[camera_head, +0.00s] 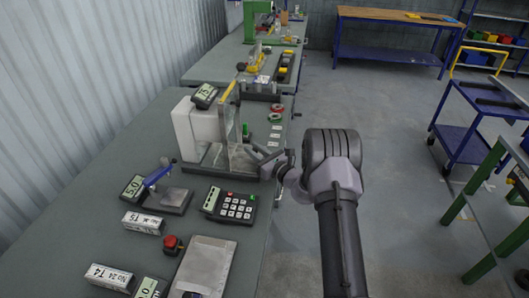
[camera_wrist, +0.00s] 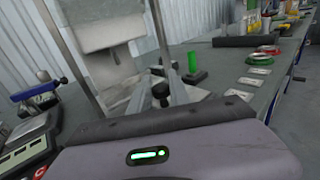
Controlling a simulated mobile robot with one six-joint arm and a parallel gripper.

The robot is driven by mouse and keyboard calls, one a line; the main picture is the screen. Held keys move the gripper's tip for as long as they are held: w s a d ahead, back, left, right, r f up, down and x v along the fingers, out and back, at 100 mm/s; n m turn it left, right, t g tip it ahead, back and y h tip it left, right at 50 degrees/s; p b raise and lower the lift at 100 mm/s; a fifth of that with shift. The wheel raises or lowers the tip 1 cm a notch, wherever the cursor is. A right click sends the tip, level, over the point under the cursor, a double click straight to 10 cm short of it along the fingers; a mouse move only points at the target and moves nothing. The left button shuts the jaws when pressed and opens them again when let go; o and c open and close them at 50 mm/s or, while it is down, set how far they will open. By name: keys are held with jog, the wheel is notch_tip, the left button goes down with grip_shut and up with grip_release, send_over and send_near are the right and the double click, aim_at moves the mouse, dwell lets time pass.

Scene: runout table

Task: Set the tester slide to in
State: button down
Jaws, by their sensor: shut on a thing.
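In the wrist view the tester's grey body and upright rails (camera_wrist: 100,35) stand just ahead. A black knob (camera_wrist: 160,91) shows in front of the gripper housing. My gripper is shut on the tester slide at this end; the fingertips and the grip itself are mostly hidden. I cannot tell how far in the slide sits.
A keypad unit (camera_head: 230,205) lies in front of the tester. A small blue-handled fixture (camera_head: 170,197) is to its left. A green cylinder (camera_wrist: 193,62) stands on a dark base beyond the gripper. Labelled cards and ring-shaped rolls line the bench edge. The aisle floor is clear.

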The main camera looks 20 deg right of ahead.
jog(key=c, duration=1.2)
grip_release()
